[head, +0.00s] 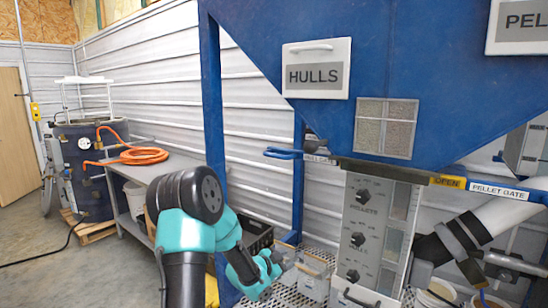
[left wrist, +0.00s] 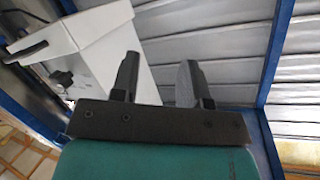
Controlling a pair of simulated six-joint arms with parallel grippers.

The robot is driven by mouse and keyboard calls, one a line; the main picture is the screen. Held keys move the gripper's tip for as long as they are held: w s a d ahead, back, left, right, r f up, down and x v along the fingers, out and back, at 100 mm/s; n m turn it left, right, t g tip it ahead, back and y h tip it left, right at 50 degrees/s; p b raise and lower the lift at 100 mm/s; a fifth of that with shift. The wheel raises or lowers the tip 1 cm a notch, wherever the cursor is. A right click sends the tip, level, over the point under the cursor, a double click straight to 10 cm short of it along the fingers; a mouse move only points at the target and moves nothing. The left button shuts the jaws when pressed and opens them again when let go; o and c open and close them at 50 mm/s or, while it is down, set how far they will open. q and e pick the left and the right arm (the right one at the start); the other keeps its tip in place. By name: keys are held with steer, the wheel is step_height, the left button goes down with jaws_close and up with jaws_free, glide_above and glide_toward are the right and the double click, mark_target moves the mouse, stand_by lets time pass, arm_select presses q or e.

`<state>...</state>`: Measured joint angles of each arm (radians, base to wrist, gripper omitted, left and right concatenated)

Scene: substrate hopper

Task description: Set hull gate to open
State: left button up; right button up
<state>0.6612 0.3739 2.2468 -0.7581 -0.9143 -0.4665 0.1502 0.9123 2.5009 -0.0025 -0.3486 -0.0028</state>
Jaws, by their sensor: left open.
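In the head view, a blue bar handle (head: 283,153) sticks out to the left under the blue hopper. Beside it is a small label (head: 320,159) too blurred to read fully; it may mark the hull gate. The handle's exact setting cannot be told. My left gripper (head: 284,261) is low, well below the handle and apart from it, near small grey bins. In the left wrist view my left gripper (left wrist: 156,78) has its two dark fingers apart with nothing between them. My right gripper is not in view.
A dial panel (head: 352,228) stands right of my left gripper. A yellow OPEN tag (head: 448,182) and PELLET GATE label (head: 498,191) sit on the right bar. A blue post (head: 213,110) stands left. A white box (left wrist: 95,50) is close in the left wrist view.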

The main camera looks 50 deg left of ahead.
mark_target(272, 156)
arm_select(q)
steer(key=s+a+r+m+t, duration=0.2)
steer(key=s+a+r+m, duration=0.15)
steer(key=r, duration=0.45)
steer(key=s+a+r+m+t, duration=0.25)
steer(key=a+r, duration=0.25)
steer(key=r, duration=0.3)
steer(key=s+r+m+h, duration=0.1)
steer(key=s+r+m, duration=0.3)
steer(key=r, duration=0.4)
steer(key=s+r+m+h, duration=0.2)
steer(key=s+r+m, duration=0.3)
steer(key=r, duration=0.4)
steer(key=shift+s+a+r+h, duration=0.15)
steer(key=shift+s+a+h, duration=0.15)
steer(key=shift+s, duration=0.6)
steer(key=shift+w, duration=0.15)
steer(key=x, duration=1.7)
steer(key=shift+w+r, duration=0.1)
steer(key=shift+c, duration=0.2)
jaws_close()
